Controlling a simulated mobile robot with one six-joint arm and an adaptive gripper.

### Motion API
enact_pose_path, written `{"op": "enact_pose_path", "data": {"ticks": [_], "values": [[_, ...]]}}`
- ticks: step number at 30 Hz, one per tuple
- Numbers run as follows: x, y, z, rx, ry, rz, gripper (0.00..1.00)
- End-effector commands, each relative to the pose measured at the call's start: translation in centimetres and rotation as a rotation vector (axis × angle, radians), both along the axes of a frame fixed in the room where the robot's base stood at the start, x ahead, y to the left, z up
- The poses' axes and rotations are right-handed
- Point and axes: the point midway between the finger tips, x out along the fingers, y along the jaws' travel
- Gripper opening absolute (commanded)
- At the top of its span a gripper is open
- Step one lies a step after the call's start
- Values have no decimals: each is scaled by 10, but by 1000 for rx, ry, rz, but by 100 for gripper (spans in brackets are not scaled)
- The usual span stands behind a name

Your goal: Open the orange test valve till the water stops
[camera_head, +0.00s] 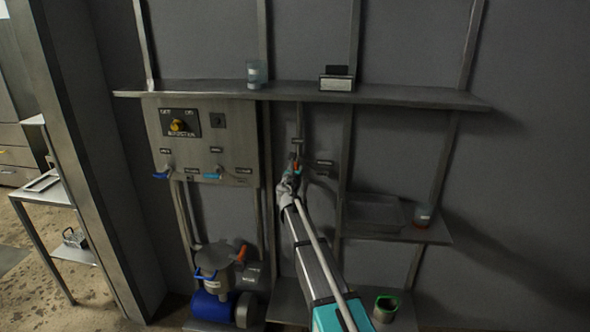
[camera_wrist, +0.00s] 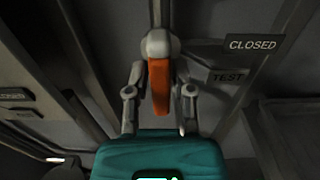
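The orange test valve handle (camera_wrist: 160,88) hangs straight down from its pale valve body (camera_wrist: 160,44) on a vertical pipe in the wrist view. Signs reading TEST (camera_wrist: 228,78) and CLOSED (camera_wrist: 251,44) are to its right. My gripper (camera_wrist: 160,90) is open, one finger on each side of the handle, with gaps visible on both sides. In the head view my gripper (camera_head: 290,182) reaches up to the valve, where only a bit of the orange handle (camera_head: 297,165) shows. No water is visible at the valve.
A long shelf (camera_head: 420,97) runs above, and a lower shelf (camera_head: 430,232) is to the right. A blue pump (camera_head: 210,305) and a green-rimmed cup (camera_head: 386,307) stand below.

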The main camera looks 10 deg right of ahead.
Motion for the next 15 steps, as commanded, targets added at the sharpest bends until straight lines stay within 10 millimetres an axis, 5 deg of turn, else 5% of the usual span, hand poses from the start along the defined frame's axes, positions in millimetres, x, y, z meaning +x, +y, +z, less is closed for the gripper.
{"op": "enact_pose_path", "data": {"ticks": [3,15], "values": [[0,0,0,1,0,0,57],[-2,0,0,3,0,0,57]]}}
